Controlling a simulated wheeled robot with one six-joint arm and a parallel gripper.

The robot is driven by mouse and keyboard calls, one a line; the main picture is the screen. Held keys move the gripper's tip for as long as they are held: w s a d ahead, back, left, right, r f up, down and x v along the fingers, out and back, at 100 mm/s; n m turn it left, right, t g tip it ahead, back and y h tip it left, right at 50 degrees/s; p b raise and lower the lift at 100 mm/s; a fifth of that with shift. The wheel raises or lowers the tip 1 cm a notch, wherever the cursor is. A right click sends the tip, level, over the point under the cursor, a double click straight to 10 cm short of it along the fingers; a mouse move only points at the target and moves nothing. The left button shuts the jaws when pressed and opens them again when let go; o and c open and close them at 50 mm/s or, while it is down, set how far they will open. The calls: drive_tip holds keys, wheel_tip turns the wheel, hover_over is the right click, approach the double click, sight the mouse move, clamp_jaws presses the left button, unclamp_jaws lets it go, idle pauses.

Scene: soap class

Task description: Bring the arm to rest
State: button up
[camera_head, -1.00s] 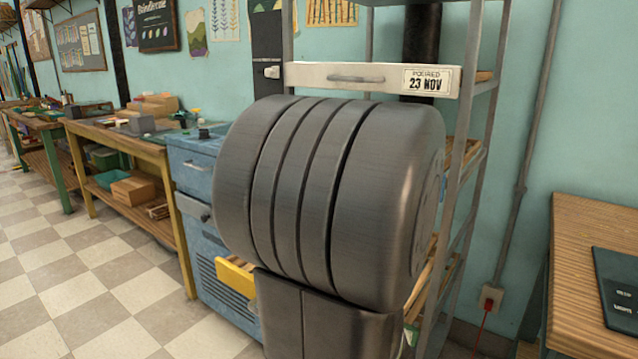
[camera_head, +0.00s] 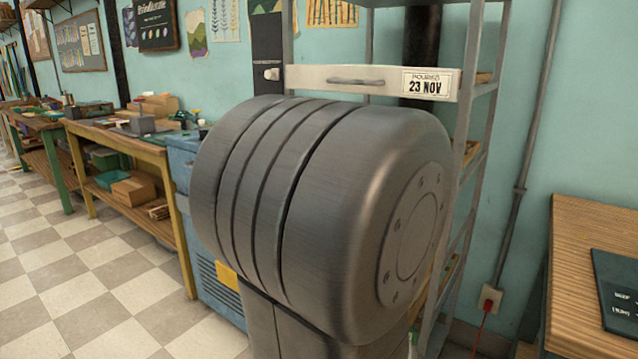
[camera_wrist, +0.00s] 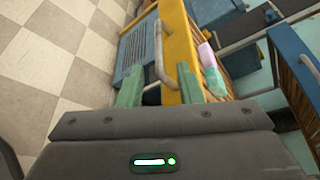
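In the wrist view the two pale green fingers of my gripper (camera_wrist: 158,82) stand apart, with nothing seen held between them. Past the fingertips is a yellow-edged slatted tray (camera_wrist: 180,45) with a metal handle (camera_wrist: 162,58). A pink, white and mint soap bar (camera_wrist: 211,68) lies on its slats, to the right of the fingers and apart from them. In the head view my large grey arm joint fills the middle and my gripper is not visible.
A metal rack (camera_head: 478,90) carries a pale drawer front (camera_head: 330,79) marked "23 NOV" behind my arm. A blue cabinet (camera_head: 205,270) and a wooden bench (camera_head: 140,150) stand at left, a wooden table (camera_head: 590,235) at right. The checkered floor at left is clear.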

drive_tip(key=shift+v, duration=3.05)
drive_tip(key=shift+b+x, duration=0.85)
drive_tip(key=shift+x, duration=6.1)
drive_tip(key=shift+w+d, duration=0.1)
